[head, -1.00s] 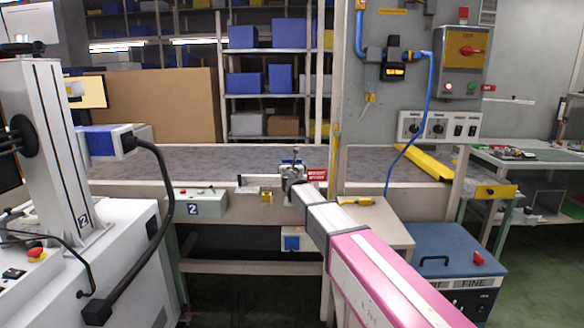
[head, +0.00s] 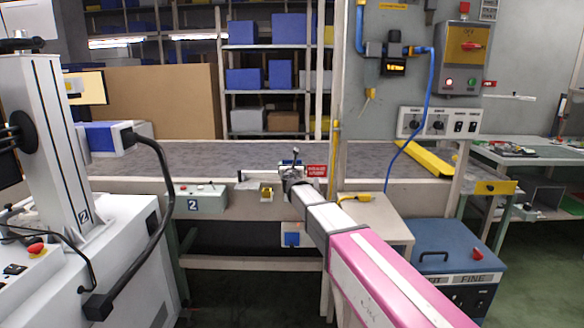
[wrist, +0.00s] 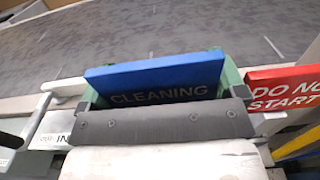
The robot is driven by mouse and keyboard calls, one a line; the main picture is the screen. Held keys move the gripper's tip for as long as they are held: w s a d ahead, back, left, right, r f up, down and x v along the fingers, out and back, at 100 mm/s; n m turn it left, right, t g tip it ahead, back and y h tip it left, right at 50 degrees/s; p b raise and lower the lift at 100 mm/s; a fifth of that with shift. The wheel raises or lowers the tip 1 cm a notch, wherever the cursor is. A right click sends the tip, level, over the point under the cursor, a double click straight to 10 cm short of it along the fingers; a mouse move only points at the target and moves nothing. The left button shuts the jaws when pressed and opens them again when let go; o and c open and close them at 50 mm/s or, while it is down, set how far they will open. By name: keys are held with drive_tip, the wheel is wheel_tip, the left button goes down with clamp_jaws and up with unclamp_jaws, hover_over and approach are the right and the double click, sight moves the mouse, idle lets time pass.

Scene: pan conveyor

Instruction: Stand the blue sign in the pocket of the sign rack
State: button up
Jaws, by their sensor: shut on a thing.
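The blue sign (wrist: 155,75), lettered CLEANING, stands in the middle of the wrist view, its lower part hidden behind the dark grey jaw of my gripper (wrist: 160,118). My gripper is shut on it. Green edges show behind the sign and at both sides of it; I cannot tell how deep it sits between them. In the head view my gripper (head: 291,172) is at the front edge of the conveyor, with a sliver of blue at its top. The sign rack (wrist: 60,117) shows as a pale rail there, partly hidden by my gripper.
A red sign (wrist: 285,88) reading DO NOT START is close to the right of the blue sign; it also shows in the head view (head: 316,171). The grey conveyor belt (head: 200,158) behind is clear. A post (head: 335,150) stands just right of the rack.

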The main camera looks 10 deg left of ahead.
drive_tip(key=shift+f, duration=1)
drive_tip(key=o, duration=0.7)
drive_tip(key=shift+s, duration=0.1)
drive_tip(key=v, duration=1)
drive_tip(key=shift+s+d, duration=0.1)
drive_tip(key=shift+s, duration=0.2)
